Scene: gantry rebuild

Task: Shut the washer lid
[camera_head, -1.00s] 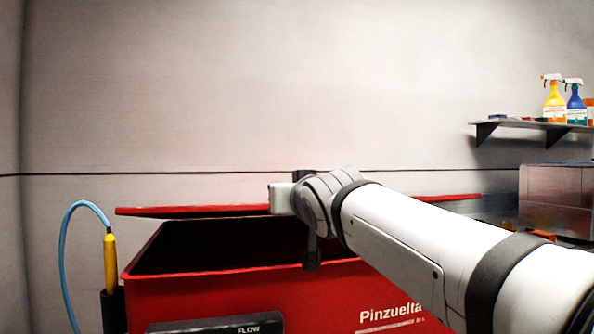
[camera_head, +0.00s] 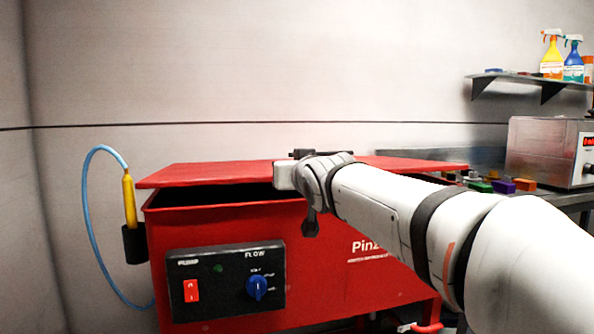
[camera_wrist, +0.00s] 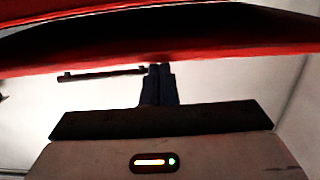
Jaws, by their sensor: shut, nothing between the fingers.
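The red washer (camera_head: 330,275) stands in the middle of the head view. Its flat red lid (camera_head: 215,175) is partly lowered over the tub, with a dark gap between the lid's front edge and the tub rim (camera_head: 200,207). My arm reaches in from the right, and its wrist is at the lid's front edge. In the wrist view my gripper (camera_wrist: 158,72) is shut and empty, its tips near a red edge at the top of the picture. Whether the tips touch that edge I cannot tell.
A blue hose (camera_head: 87,215) with a yellow nozzle (camera_head: 129,198) hangs at the washer's left. A control panel (camera_head: 228,280) is on its front. At right are a bench with coloured blocks (camera_head: 503,186), a metal box (camera_head: 545,150) and a shelf (camera_head: 520,78) with spray bottles.

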